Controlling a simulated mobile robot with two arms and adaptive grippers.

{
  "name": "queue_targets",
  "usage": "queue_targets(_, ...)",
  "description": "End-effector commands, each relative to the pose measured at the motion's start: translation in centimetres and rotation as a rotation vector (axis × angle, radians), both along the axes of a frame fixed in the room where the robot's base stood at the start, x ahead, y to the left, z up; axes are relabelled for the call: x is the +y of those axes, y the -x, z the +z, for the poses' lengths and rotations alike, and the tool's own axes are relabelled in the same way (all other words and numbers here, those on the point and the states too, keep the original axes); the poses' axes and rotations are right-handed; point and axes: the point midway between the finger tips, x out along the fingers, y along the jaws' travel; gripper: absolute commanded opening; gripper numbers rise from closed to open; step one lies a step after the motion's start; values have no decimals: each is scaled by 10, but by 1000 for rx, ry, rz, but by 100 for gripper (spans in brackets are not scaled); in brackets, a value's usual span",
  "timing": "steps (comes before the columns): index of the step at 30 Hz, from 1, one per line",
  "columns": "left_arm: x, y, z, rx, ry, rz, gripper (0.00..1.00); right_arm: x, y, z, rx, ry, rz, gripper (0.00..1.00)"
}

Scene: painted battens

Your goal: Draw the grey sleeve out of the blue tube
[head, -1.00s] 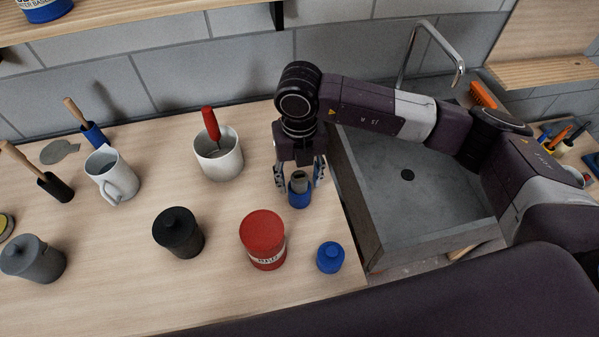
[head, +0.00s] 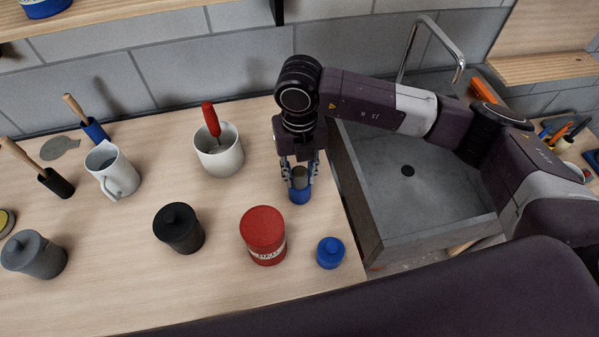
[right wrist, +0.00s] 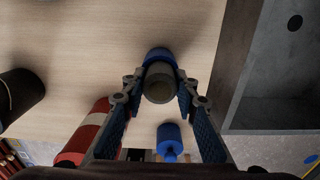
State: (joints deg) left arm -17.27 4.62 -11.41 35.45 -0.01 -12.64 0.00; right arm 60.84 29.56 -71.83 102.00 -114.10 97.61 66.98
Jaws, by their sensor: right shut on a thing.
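The blue tube (head: 299,196) stands upright on the wooden counter near the sink; it also shows in the right wrist view (right wrist: 158,53). The grey sleeve (head: 299,179) sticks out of the tube's top, its round end facing the right wrist camera (right wrist: 159,86). My right gripper (head: 300,175) points down from above, its two fingers shut on the sleeve from both sides, just above the tube's rim. How deep the sleeve sits inside the tube is hidden. My left gripper is out of view.
A red tin (head: 263,235), a blue lidded pot (head: 330,252) and a black pot (head: 179,230) stand in front of the tube. A white cup (head: 219,157) with a red-handled tool stands to its left. The grey sink (head: 400,205) lies to its right.

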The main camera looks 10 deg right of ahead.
Motion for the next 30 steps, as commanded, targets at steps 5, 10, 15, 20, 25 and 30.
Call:
queue_targets(5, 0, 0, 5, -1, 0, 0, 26, 0, -1, 9, -2, 0, 0, 3)
queue_targets(10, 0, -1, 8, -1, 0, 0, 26, 0, -1, 16, -2, -1, 0, 3)
queue_targets(15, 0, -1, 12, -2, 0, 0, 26, 0, -1, 23, -2, -1, 0, 3)
queue_targets(20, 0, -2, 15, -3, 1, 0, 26, 0, 0, 29, -1, -1, 0, 3)
queue_targets(25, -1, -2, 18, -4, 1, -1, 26, 0, 0, 36, -1, -1, 0, 3)
queue_targets(30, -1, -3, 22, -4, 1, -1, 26, 0, -1, 43, -2, -1, 0, 3)
